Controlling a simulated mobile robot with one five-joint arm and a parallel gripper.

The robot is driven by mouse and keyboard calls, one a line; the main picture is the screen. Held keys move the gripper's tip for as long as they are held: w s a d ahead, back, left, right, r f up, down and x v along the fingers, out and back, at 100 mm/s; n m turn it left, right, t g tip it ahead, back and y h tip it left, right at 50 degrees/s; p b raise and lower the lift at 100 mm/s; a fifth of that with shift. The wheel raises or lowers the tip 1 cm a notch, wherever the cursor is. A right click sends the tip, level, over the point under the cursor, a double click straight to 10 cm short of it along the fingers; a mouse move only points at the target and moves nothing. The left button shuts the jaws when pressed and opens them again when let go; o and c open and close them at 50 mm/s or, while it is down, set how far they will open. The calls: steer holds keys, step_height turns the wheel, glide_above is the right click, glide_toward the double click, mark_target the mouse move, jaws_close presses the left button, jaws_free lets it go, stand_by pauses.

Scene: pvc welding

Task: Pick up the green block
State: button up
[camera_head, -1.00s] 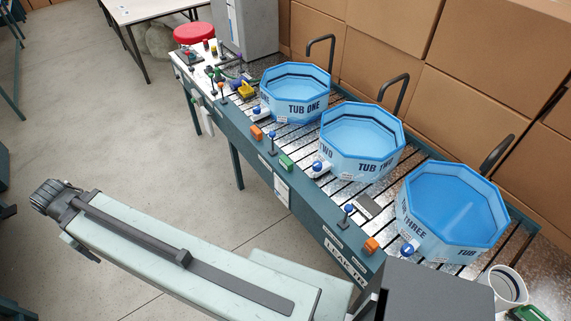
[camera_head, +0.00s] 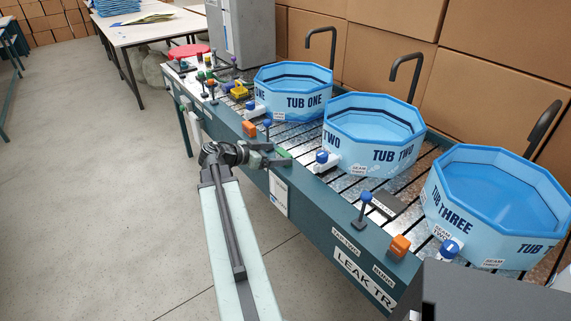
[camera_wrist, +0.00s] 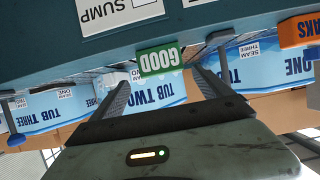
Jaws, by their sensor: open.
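The green block (camera_wrist: 160,59), marked GOOD, sits at the edge of the long bench, upside down in the wrist view. In the head view only a small part of the green block (camera_head: 284,152) shows, just past my gripper (camera_head: 268,157). In the wrist view my gripper (camera_wrist: 159,76) is open, with one finger on each side of the block's width in the picture. The fingers look empty. I cannot tell how much depth is left between the fingertips and the block.
Orange blocks (camera_head: 400,246) and (camera_head: 249,129) and blue-topped posts (camera_head: 364,208) line the bench edge (camera_head: 330,215). Three blue tubs, one of them tub two (camera_head: 372,140), stand behind. Cardboard boxes (camera_head: 480,85) wall the back. Open floor (camera_head: 110,180) lies at left.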

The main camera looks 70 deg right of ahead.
mark_target(287, 153)
steer(key=b+x, duration=0.2)
steer(key=x, duration=0.5)
steer(key=shift+d+f+b, duration=0.2)
steer(key=shift+d+b, duration=0.1)
steer(key=shift+b, duration=0.05)
steer(key=shift+r, duration=0.1)
steer(key=c, duration=1.5)
